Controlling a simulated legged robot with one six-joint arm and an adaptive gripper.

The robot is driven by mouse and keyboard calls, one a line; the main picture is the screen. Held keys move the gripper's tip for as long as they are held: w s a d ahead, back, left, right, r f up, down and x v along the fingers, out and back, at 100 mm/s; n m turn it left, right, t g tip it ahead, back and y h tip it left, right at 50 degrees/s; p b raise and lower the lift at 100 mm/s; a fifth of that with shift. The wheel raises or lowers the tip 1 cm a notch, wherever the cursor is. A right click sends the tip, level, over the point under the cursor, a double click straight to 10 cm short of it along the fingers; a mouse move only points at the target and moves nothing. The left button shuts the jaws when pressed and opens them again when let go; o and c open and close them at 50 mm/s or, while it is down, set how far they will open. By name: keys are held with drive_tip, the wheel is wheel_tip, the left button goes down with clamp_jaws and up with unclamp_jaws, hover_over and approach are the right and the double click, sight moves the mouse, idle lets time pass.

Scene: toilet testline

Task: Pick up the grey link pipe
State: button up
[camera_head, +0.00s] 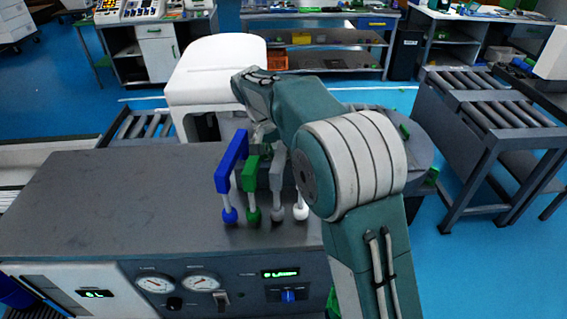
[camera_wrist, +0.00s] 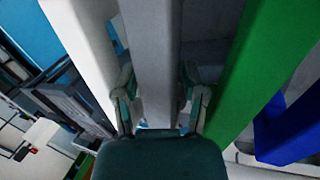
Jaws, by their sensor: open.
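The grey link pipe (camera_head: 278,182) stands on the bench between the green pipe (camera_head: 251,182) and the white pipe (camera_head: 301,210). A blue pipe (camera_head: 232,162) stands left of the green one. In the wrist view the grey pipe (camera_wrist: 150,60) runs between the two fingers of my gripper (camera_wrist: 158,90), which are open on either side of it. A small gap shows beside the fingers; contact cannot be told. In the head view my gripper is at the upper end of the pipes, partly hidden by my arm.
In the wrist view the white pipe (camera_wrist: 82,45) is close on the left and the green pipe (camera_wrist: 262,65) close on the right. The bench top (camera_head: 110,195) is clear left of the pipes. A white toilet (camera_head: 205,75) stands behind. A roller conveyor (camera_head: 490,110) is at right.

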drive_tip(key=shift+d, duration=0.2)
drive_tip(key=shift+c, duration=0.6)
clamp_jaws()
drive_tip(key=shift+a, duration=0.1)
drive_tip(key=shift+r, duration=0.25)
wheel_tip(320, 180, up, 14)
drive_tip(key=shift+r, duration=0.25)
idle(0.3)
idle(0.4)
